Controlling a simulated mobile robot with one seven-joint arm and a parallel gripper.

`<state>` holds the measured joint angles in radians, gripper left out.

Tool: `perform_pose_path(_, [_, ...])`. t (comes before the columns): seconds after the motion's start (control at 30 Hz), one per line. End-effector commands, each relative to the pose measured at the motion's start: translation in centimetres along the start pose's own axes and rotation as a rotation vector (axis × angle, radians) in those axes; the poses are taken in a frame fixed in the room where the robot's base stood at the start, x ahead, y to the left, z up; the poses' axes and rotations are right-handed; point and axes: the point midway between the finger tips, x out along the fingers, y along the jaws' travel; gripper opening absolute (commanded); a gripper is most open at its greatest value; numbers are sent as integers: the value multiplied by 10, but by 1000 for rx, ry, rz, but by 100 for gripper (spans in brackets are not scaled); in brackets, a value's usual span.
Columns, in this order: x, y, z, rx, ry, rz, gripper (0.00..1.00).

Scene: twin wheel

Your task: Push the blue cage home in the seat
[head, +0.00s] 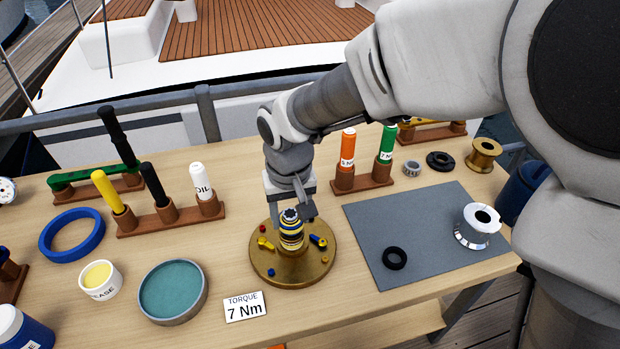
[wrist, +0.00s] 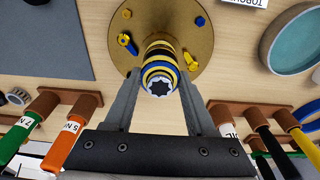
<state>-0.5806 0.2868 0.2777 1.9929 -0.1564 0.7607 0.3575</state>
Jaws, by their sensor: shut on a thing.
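The blue cage (wrist: 160,66) shows as a blue band near the top of a striped yellow, black and blue stack. The stack (head: 291,236) stands upright on a round brass base (head: 262,270). A pale toothed shaft end (wrist: 159,86) faces up at its top. My gripper (head: 291,208) is over the stack, pointing down. In the wrist view its two fingers (wrist: 160,77) lie on either side of the stack's upper part, shut on the blue cage. The seat is hidden inside the stack, and I cannot tell how deep the cage sits.
Small blue and yellow fittings (head: 265,243) lie on the brass base around the stack. A grey mat (head: 420,225) with a black ring and silver spool is to the right. Racks of bottles and tools stand behind. A torque card (head: 245,307) and teal dish (head: 173,290) lie front left.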

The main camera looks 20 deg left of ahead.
Motion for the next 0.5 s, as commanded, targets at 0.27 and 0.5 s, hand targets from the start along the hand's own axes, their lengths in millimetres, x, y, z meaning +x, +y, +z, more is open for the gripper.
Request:
perform_pose_path(0.27, [8,0,1,0,0,0,0])
perform_pose_path(0.5, [14,0,2,0,1,0,0])
